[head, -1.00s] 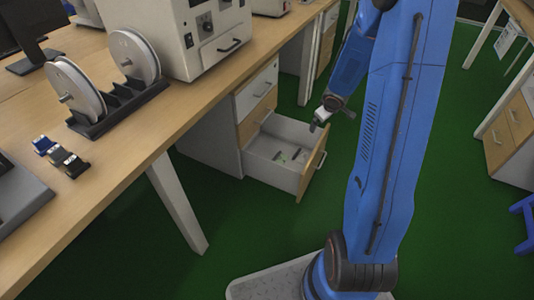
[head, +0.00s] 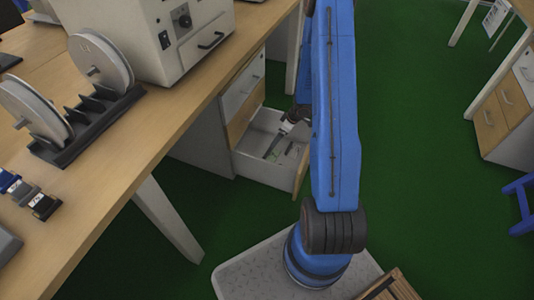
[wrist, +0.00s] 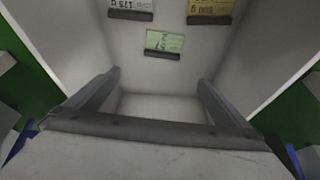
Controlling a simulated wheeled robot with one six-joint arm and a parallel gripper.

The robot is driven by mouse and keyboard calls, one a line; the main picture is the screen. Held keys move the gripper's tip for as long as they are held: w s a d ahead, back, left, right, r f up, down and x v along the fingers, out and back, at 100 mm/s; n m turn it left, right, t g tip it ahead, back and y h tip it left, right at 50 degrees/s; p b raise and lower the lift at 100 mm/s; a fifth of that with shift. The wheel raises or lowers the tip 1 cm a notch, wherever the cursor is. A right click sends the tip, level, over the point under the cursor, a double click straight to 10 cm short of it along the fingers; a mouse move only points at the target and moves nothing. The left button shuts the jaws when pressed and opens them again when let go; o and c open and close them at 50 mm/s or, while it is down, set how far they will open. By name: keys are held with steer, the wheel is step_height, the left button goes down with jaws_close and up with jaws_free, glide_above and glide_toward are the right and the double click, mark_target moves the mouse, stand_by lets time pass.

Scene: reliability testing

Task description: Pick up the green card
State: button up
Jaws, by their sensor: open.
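The green card (wrist: 165,42) lies flat on the pale floor of the open drawer (head: 253,165), with dark print on its face. In the wrist view it sits just beyond my fingertips, near the middle. My gripper (wrist: 159,78) is open and empty, its two dark fingers spread to either side below the card in the picture. In the head view my gripper (head: 275,143) is down at the drawer, partly hidden by my arm. The card is too small there to tell clearly.
A white card (wrist: 131,8) and a yellow card (wrist: 210,10) lie farther along in the drawer. Drawer walls rise on both sides. The wooden desk (head: 150,150) bears a spool rack (head: 92,128) and a grey machine (head: 200,62).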

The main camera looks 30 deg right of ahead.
glide_above(269, 152)
steer(key=s+d, duration=0.1)
steer(key=s, duration=0.1)
steer(key=f, duration=1)
steer(key=shift+w+d, duration=0.2)
steer(key=shift+s+x, duration=0.2)
steer(key=shift+x, duration=0.8)
steer(key=shift+s+x, duration=0.2)
steer(key=shift+x, duration=1.65)
steer(key=c, duration=1.1)
